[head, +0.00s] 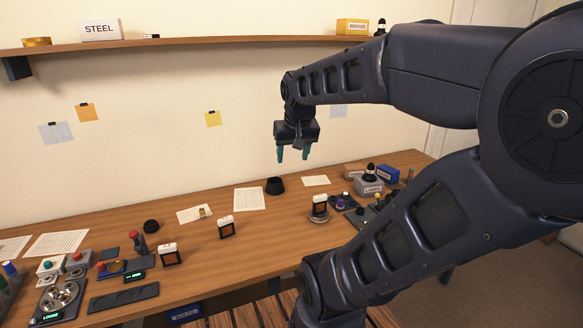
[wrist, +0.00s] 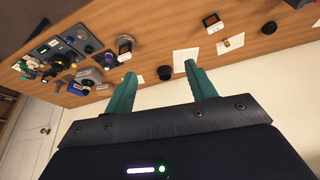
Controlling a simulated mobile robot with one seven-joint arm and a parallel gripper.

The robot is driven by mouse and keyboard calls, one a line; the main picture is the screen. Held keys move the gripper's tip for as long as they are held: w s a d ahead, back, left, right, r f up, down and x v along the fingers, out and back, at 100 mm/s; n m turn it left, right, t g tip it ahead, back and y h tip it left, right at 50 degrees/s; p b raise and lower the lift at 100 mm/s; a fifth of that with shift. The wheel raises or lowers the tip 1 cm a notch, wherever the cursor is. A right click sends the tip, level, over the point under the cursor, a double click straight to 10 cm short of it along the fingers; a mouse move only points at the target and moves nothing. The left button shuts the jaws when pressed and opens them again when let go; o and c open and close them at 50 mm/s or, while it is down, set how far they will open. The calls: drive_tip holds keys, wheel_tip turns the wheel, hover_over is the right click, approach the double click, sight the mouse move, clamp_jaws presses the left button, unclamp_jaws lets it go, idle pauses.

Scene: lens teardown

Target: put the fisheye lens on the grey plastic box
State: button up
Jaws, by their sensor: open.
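My gripper (head: 294,154) hangs open and empty in mid-air above the back of the bench, its two teal fingers pointing down. In the wrist view the fingers (wrist: 158,85) are spread apart with nothing between them. A grey box (head: 369,187) with a label that seems to read LAMPS stands at the right rear of the bench. A small black domed piece (head: 370,170) sits on top of it. I cannot tell for sure which piece is the fisheye lens. A round piece with purple glass (head: 341,204) lies on the dark tray in front of the grey box.
A blue box (head: 388,174) stands beside the grey box. A black cylinder (head: 274,186) stands at the bench's back edge, below my gripper. Small framed displays (head: 226,227) stand along the middle. A wall shelf (head: 200,43) runs above. My arm covers the right front.

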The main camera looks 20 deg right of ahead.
drive_tip(key=shift+n+y, duration=0.3)
drive_tip(key=shift+n, duration=0.5)
drive_tip(key=s, duration=0.1)
drive_tip(key=s+a+f, duration=0.1)
drive_tip(key=s, duration=0.1)
drive_tip(key=s+a, duration=0.1)
drive_tip(key=shift+s+a+f, duration=0.2)
drive_tip(key=shift+f, duration=0.2)
